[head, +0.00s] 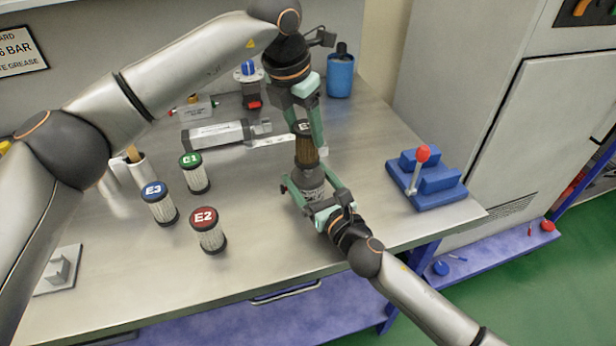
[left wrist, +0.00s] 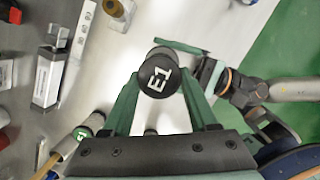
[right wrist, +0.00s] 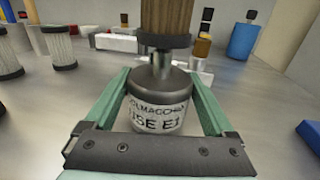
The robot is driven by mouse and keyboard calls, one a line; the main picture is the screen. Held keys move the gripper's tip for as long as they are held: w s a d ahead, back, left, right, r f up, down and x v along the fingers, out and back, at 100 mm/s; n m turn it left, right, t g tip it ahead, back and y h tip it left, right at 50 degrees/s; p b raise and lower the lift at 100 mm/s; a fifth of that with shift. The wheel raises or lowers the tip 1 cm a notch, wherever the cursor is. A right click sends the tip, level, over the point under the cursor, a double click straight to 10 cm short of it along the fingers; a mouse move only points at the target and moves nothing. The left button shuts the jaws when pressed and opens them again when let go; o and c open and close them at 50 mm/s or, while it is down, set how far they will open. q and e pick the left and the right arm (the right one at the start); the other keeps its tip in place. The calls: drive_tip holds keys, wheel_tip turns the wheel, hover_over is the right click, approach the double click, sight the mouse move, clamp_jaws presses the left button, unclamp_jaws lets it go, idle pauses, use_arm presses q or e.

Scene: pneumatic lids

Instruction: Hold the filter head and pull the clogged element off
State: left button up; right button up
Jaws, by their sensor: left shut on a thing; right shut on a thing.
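The grey filter head (head: 312,183) stands upright on the bench below the element. Its label, partly readable as "USE E1", shows in the right wrist view (right wrist: 158,112). My right gripper (head: 308,190) is shut around the filter head from the front. In the right wrist view a short neck shows between element and head; I cannot tell whether they still touch.
A grey cylinder unit (head: 218,134) lies behind. A blue fixture with a red-knobbed lever (head: 428,185) is at the right. A blue cup (head: 340,76) stands at the back.

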use_arm(q)
drive_tip(key=shift+r, duration=0.3)
use_arm(e)
drive_tip(key=shift+d+f, duration=0.1)
use_arm(q)
drive_tip(key=shift+r, duration=2.5)
use_arm(e)
drive_tip(key=o, duration=1.4)
drive_tip(key=v, duration=1.2)
use_arm(q)
drive_tip(key=shift+s, duration=0.15)
use_arm(e)
drive_tip(key=shift+s+d, duration=0.1)
